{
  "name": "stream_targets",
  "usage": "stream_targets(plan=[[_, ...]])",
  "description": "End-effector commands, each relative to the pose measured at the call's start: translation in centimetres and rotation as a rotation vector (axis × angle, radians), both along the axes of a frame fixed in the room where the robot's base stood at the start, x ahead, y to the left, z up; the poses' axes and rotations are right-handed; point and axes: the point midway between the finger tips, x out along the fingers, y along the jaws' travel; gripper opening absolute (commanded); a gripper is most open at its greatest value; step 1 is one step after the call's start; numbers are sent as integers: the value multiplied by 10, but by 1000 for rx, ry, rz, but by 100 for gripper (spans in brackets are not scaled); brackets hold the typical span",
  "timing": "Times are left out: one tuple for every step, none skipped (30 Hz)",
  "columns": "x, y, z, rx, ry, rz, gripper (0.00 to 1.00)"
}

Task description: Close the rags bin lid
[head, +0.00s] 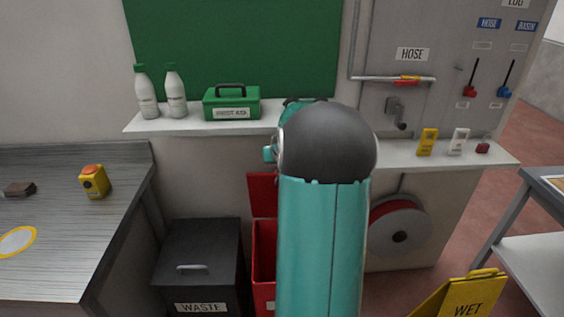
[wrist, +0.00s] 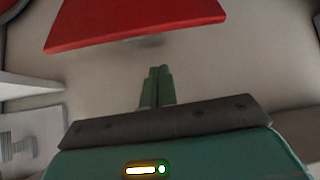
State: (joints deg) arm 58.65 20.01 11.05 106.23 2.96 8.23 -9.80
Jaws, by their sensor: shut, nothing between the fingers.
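The red bin (head: 264,262), most likely the rags bin, stands on the floor right of the black waste bin; my arm hides its right side and any label. Its red lid (head: 262,194) stands raised, upright at the back of the bin. In the wrist view a red panel (wrist: 135,22), which looks like this lid, crosses the top of the picture. My gripper (wrist: 157,72) is shut and empty, its green fingertips just short of the panel's lower edge with a visible gap. In the head view my gripper is hidden behind my arm.
The black waste bin (head: 200,262) is closed, between the metal counter (head: 110,215) and the red bin. A wall shelf (head: 200,120) with bottles and a first aid box (head: 231,103) hangs above. A hose reel (head: 400,235) and yellow wet-floor sign (head: 462,297) are on the right.

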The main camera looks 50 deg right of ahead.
Motion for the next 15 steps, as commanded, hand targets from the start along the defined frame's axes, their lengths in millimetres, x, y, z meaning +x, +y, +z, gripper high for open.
stream_targets(plan=[[-11,-25,-13,1,-10,-37,0],[-16,-36,-17,-4,-17,-53,0],[-21,-47,-22,-6,-23,-70,0],[-25,-55,-25,-10,-28,-81,0],[-27,-60,-28,-11,-31,-88,0],[-29,-66,-30,-14,-35,-96,0],[-30,-69,-32,-14,-37,-100,0],[-31,-71,-34,-16,-37,-102,0],[-30,-73,-35,-16,-38,-102,0],[-28,-74,-37,-16,-39,-102,0],[-27,-76,-38,-17,-38,-102,0],[-24,-78,-42,-16,-37,-100,0],[-22,-79,-45,-15,-37,-100,0],[-19,-82,-48,-16,-37,-99,0],[-15,-85,-53,-15,-36,-99,0]])
